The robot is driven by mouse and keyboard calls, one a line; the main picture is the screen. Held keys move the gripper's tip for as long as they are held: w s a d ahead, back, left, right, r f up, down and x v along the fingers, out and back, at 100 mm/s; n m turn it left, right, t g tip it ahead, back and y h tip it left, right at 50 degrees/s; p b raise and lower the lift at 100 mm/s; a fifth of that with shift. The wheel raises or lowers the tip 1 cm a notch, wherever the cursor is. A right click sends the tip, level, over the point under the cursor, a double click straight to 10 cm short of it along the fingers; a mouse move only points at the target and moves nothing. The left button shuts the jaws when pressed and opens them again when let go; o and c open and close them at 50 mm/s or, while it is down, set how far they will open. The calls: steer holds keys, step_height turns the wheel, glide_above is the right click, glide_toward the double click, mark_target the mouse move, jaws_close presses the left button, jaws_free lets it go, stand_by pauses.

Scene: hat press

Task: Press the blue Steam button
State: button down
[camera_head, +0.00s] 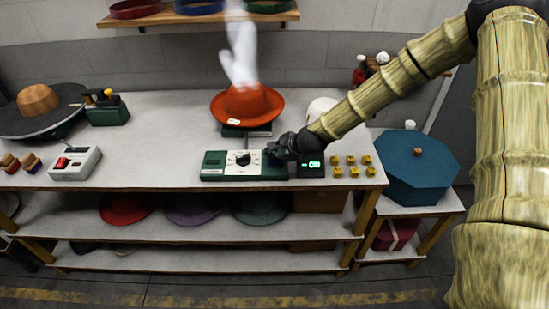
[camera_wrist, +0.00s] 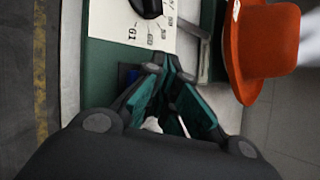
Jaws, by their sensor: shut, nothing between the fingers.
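The green control box (camera_head: 214,160) with a white dial plate stands at the table's front edge; it also shows in the wrist view (camera_wrist: 102,68). A small patch of blue (camera_wrist: 132,76), seemingly the blue Steam button, shows on the green face beside my fingers in the wrist view, mostly hidden by them. In the head view the button is hidden by my gripper (camera_head: 272,151). My gripper is shut and empty, with its fingertips (camera_wrist: 168,64) at the right end of the box, close over it. I cannot tell whether they touch the button.
An orange hat (camera_head: 247,106) sits on a stand behind the box, with a white plume (camera_head: 241,50) above it. A black box with a green display (camera_head: 313,165) and several yellow pieces (camera_head: 352,165) lie to the right. A white device with a red button (camera_head: 76,162) stands left.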

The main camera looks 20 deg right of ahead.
mark_target(273, 160)
steer(key=shift+r, duration=0.6)
steer(key=shift+r+p, duration=0.1)
steer(key=shift+p, duration=0.25)
steer(key=shift+r+p, duration=1.45)
steer(key=shift+r, duration=0.95)
steer(key=s+a+f+n+g, duration=0.1)
steer(key=s+f, duration=0.2)
steer(key=s+a+f+n+g, duration=0.1)
steer(key=s+f, duration=0.3)
steer(key=s+f+n+g, duration=0.1)
steer(key=s+f+n, duration=0.1)
steer(key=s+f, duration=0.1)
steer(key=shift+s+a+f, duration=0.3)
steer(key=shift+a+f, duration=0.1)
steer(key=shift+f, duration=0.25)
steer(key=s+f+n+g+h+b, duration=0.1)
steer(key=s+f+n+g+b, duration=0.3)
steer(key=s+f, duration=0.8)
steer(key=s+d+f+n+h+b, duration=0.1)
steer(key=s+f+n, duration=0.2)
steer(key=s, duration=0.5)
steer(key=s+d+f+n+h+b, duration=0.1)
steer(key=s+f+n, duration=0.2)
steer(key=s+n, duration=0.3)
steer(key=s+d+f+n+g+h+b, duration=0.1)
steer(key=s+f+n, duration=0.2)
steer(key=s, duration=0.8)
steer(key=shift+s+d+n, duration=0.15)
steer(key=shift+s+n, duration=0.05)
steer(key=shift+n, duration=0.5)
